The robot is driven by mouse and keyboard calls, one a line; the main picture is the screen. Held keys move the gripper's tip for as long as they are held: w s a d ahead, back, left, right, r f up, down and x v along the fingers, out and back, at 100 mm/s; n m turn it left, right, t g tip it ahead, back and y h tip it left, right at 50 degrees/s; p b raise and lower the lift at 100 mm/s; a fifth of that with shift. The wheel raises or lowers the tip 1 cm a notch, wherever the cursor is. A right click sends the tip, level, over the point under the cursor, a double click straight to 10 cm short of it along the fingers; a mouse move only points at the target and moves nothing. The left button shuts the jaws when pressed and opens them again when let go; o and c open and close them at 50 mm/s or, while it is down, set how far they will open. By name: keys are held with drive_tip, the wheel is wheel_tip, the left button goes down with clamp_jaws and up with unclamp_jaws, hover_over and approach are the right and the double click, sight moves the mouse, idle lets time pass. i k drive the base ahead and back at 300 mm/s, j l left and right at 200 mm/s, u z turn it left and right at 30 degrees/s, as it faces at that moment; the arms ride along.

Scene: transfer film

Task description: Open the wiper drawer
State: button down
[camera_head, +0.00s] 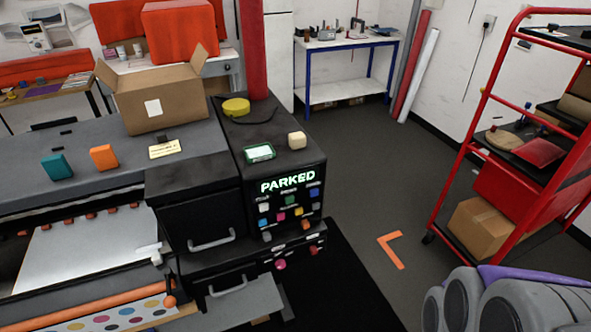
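A large dark printer stands at the left and middle. Its upper black drawer front (200,217) has a light curved handle (211,241) and looks closed. Below it is a second dark front (213,279) with a similar handle (228,286). A flat grey panel (248,304) juts out beneath that handle. I cannot read a label that tells which one is the wiper drawer. To their right, the control panel (288,205) has several coloured buttons and a lit display (288,182) reading "PARKED". My gripper is not in view.
An open cardboard box (168,97) and small items sit on the printer. A red rack (455,150) stands at the right, and a blue-legged table (345,66) at the back. Dark floor with an orange corner mark (393,251) lies clear between printer and rack.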

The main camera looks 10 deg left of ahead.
sight(215, 286)
drive_tip(key=u, duration=1.5)
